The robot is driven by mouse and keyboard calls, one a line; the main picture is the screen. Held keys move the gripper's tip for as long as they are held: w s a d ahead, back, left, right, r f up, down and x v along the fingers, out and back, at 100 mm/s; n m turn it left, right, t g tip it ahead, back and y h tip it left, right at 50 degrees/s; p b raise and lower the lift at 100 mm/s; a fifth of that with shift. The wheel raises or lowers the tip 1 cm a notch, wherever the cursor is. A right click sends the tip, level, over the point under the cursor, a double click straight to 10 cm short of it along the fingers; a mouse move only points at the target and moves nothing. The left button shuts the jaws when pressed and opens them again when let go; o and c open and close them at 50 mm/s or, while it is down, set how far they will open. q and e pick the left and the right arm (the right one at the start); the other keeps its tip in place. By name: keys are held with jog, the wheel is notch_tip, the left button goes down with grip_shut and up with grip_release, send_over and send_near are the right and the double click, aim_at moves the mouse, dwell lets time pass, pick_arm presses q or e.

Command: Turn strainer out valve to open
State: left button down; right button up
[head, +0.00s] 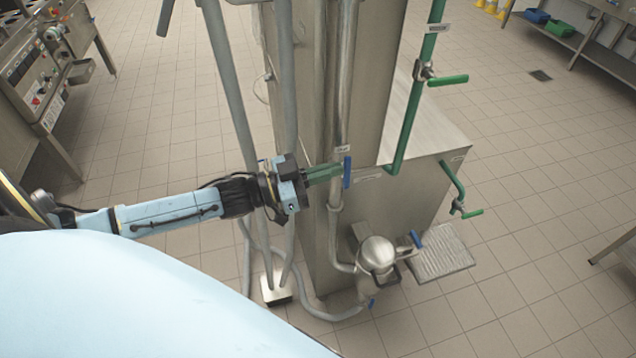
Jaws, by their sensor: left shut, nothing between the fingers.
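A blue valve handle (347,172) stands upright on the vertical steel pipe (337,225) at the front of the steel machine. A small label (343,149) sits just above it, too small to read. My left gripper (336,171) comes in from the left, shut and empty, with its green-tinted fingertips at or very near the left side of this handle. I cannot tell whether they touch. A rounded steel body (376,254), perhaps the strainer, is lower down, with another blue handle (416,239) to its right. My right gripper is not in view.
Green pipes with an upper green handle (448,80) and a lower green handle (473,213) are on the right. Grey hoses (228,90) hang by the machine's left side. A metal tray (440,254) sits low right.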

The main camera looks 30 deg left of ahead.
pick_arm(q)
jog(key=shift+r, duration=0.1)
dwell(0.5)
jog(key=v, duration=1.3)
jog(key=shift+b, duration=0.4)
jog(key=shift+a, duration=0.15)
